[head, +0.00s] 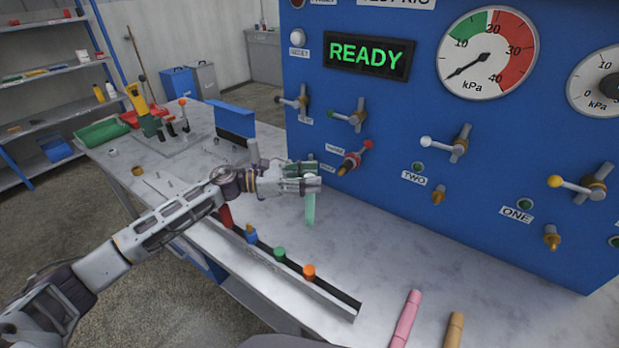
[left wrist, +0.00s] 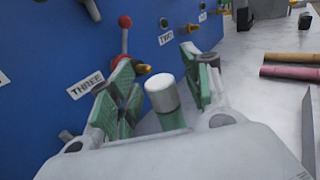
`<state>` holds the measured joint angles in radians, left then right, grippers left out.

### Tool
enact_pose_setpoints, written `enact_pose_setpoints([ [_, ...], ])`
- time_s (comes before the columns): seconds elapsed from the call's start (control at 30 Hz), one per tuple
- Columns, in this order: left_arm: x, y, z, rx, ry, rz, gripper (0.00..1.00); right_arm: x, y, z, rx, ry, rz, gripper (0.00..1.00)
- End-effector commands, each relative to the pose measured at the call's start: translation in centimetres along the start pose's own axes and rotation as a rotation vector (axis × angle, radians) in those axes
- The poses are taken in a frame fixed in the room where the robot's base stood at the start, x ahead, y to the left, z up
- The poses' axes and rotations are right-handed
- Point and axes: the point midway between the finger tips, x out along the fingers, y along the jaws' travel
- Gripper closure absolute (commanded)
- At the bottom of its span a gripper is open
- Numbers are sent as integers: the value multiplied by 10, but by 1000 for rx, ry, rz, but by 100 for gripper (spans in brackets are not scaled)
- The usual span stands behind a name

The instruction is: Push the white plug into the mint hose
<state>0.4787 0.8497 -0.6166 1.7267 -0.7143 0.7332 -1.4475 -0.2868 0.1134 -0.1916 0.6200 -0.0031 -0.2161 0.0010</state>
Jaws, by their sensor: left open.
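The mint hose (head: 310,208) is a short pale green tube. It hangs or stands upright below my left gripper, just in front of the blue panel. In the left wrist view the white plug (left wrist: 161,92) shows as a white cylinder with a grey band, at the top of the mint hose (left wrist: 172,120). How deep the plug sits cannot be told. My left gripper (head: 308,179) is open, its green-padded fingers on either side of the plug, with gaps visible in the wrist view. In the head view the fingers mostly hide the plug. My right gripper is not in view.
The blue panel (head: 400,110) with valve levers and brass ports stands close ahead. A black rack (head: 330,291) with several coloured plugs lies on the table, below the arm. Pink (head: 405,318) and tan (head: 453,330) hoses lie at the front. The table between is clear.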

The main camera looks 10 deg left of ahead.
Motion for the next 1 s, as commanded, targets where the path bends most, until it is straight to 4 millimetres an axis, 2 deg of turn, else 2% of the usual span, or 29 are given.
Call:
enact_pose_setpoints([
  [0.37, -10, 0, 0, -1, 0, 2, 51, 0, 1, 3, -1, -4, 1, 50],
  [1.0, -67, 0, -1, -2, 1, 1, 51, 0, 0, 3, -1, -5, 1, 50],
])
